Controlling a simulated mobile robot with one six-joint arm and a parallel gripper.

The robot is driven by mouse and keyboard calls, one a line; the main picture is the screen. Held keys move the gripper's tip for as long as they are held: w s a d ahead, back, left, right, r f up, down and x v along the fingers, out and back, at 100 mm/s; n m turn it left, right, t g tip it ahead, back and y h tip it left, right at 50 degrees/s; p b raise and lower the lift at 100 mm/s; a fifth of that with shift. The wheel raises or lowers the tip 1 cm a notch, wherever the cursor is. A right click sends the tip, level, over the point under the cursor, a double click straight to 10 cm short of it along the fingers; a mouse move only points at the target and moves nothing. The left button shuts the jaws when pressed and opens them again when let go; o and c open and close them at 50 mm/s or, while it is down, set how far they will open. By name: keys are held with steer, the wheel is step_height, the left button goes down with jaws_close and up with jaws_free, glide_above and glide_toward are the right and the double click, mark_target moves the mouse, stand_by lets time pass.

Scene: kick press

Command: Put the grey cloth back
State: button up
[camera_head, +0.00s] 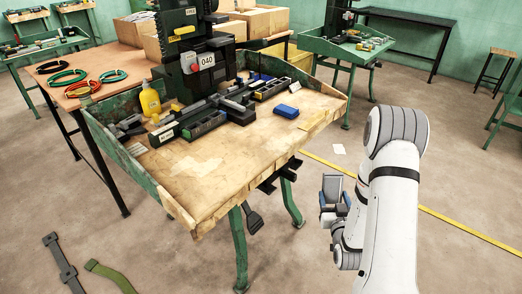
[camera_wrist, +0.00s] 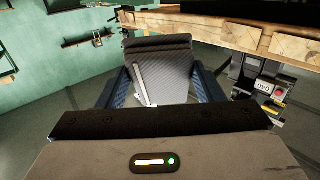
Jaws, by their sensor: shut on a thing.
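The grey cloth (camera_wrist: 158,62) is between the two blue fingers of my gripper (camera_wrist: 160,92) in the wrist view and sticks out past the fingertips as a stiff-looking flat piece. In the head view my gripper (camera_head: 335,208) is to the right of the workbench, below its top and apart from it. It is shut on the grey cloth (camera_head: 333,188), which stands up above the fingers. The workbench (camera_head: 215,165) has a worn wooden top with a green rim. A blue folded thing (camera_head: 287,111) lies on its right part.
A yellow bottle (camera_head: 150,99) is at the left. The bench's front middle is clear. A pedal (camera_head: 254,220) hangs under the bench, and a yellow line (camera_head: 440,215) crosses the floor.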

steer(key=w+a+r+n+g+y+p, duration=0.1)
steer(key=w+a+r+g+p, duration=0.25)
steer(key=a, duration=0.35)
steer(key=w+a+r+n+g+y+p, duration=0.1)
steer(key=w+a+r+g+p, duration=0.1)
steer(key=a+r+g+p, duration=0.4)
steer(key=s+a+r+g+h+p, duration=0.1)
steer(key=s+a+r+g+p, duration=0.3)
steer(key=a+r, duration=0.5)
steer(key=shift+s+a+n, duration=0.4)
steer(key=shift+s+a, duration=0.55)
